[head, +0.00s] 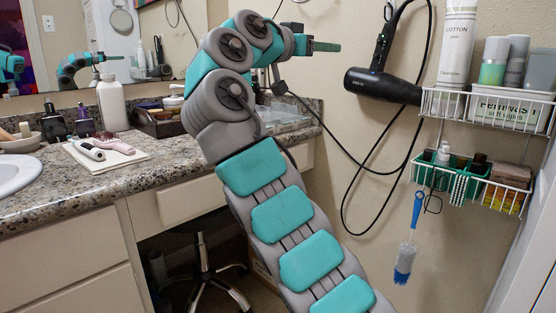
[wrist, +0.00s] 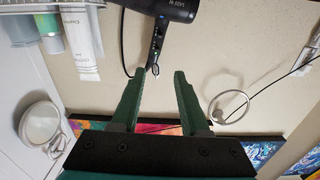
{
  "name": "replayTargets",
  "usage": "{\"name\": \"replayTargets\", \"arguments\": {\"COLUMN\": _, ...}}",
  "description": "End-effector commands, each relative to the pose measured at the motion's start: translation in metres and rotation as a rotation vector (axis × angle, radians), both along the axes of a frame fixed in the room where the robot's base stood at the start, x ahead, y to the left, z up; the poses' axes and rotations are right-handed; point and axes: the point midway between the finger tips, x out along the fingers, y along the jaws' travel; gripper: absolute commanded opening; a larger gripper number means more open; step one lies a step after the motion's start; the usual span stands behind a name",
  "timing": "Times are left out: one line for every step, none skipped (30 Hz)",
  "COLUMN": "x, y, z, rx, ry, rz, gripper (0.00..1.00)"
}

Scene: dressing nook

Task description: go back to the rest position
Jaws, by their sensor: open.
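My gripper (head: 326,46) is raised at the end of my teal and grey arm, in front of the beige wall and left of the hair dryer in the head view. In the wrist view its two dark green fingers (wrist: 166,73) stand apart with nothing held between them. The black hair dryer (head: 383,84) hangs on the wall; part of it also shows in the wrist view (wrist: 160,8), beyond the fingertips. I cannot tell how far the fingertips are from it.
A granite counter (head: 62,200) at left holds a white bottle (head: 112,103), a white tray (head: 105,151) and small items. A stool (head: 205,275) stands under it. Wire baskets (head: 486,106) with toiletries and a hanging blue brush (head: 405,262) are at right. A black cord loops down the wall.

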Motion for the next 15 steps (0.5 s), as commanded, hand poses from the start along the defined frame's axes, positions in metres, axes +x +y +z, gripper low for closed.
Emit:
{"name": "replayTargets", "arguments": {"x": 0.001, "y": -0.001, "z": 0.002, "rx": -0.014, "ry": 0.016, "rz": -0.006, "gripper": 0.45}}
{"name": "replayTargets", "arguments": {"x": 0.001, "y": -0.001, "z": 0.003, "rx": -0.022, "ry": 0.027, "rz": -0.007, "gripper": 0.45}}
{"name": "replayTargets", "arguments": {"x": 0.002, "y": -0.001, "z": 0.004, "rx": -0.032, "ry": 0.040, "rz": -0.008, "gripper": 0.45}}
{"name": "replayTargets", "arguments": {"x": 0.002, "y": -0.002, "z": 0.005, "rx": -0.040, "ry": 0.050, "rz": -0.011, "gripper": 0.45}}
{"name": "replayTargets", "arguments": {"x": 0.003, "y": -0.003, "z": 0.006, "rx": -0.048, "ry": 0.063, "rz": -0.014, "gripper": 0.45}}
{"name": "replayTargets", "arguments": {"x": 0.005, "y": -0.004, "z": 0.005, "rx": -0.061, "ry": 0.083, "rz": -0.018, "gripper": 0.45}}
{"name": "replayTargets", "arguments": {"x": 0.006, "y": -0.005, "z": 0.005, "rx": -0.070, "ry": 0.100, "rz": -0.021, "gripper": 0.45}}
{"name": "replayTargets", "arguments": {"x": 0.007, "y": -0.007, "z": 0.005, "rx": -0.079, "ry": 0.115, "rz": -0.025, "gripper": 0.45}}
{"name": "replayTargets", "arguments": {"x": 0.008, "y": -0.009, "z": 0.005, "rx": -0.090, "ry": 0.136, "rz": -0.028, "gripper": 0.45}}
{"name": "replayTargets", "arguments": {"x": 0.009, "y": -0.011, "z": 0.006, "rx": -0.099, "ry": 0.155, "rz": -0.032, "gripper": 0.45}}
{"name": "replayTargets", "arguments": {"x": 0.009, "y": -0.014, "z": 0.005, "rx": -0.110, "ry": 0.174, "rz": -0.037, "gripper": 0.45}}
{"name": "replayTargets", "arguments": {"x": 0.010, "y": -0.017, "z": 0.005, "rx": -0.122, "ry": 0.204, "rz": -0.040, "gripper": 0.45}}
{"name": "replayTargets", "arguments": {"x": 0.010, "y": -0.020, "z": 0.004, "rx": -0.133, "ry": 0.230, "rz": -0.045, "gripper": 0.45}}
{"name": "replayTargets", "arguments": {"x": 0.012, "y": -0.025, "z": 0.002, "rx": -0.143, "ry": 0.261, "rz": -0.049, "gripper": 0.45}}
{"name": "replayTargets", "arguments": {"x": 0.010, "y": -0.031, "z": 0.000, "rx": -0.154, "ry": 0.299, "rz": -0.056, "gripper": 0.45}}
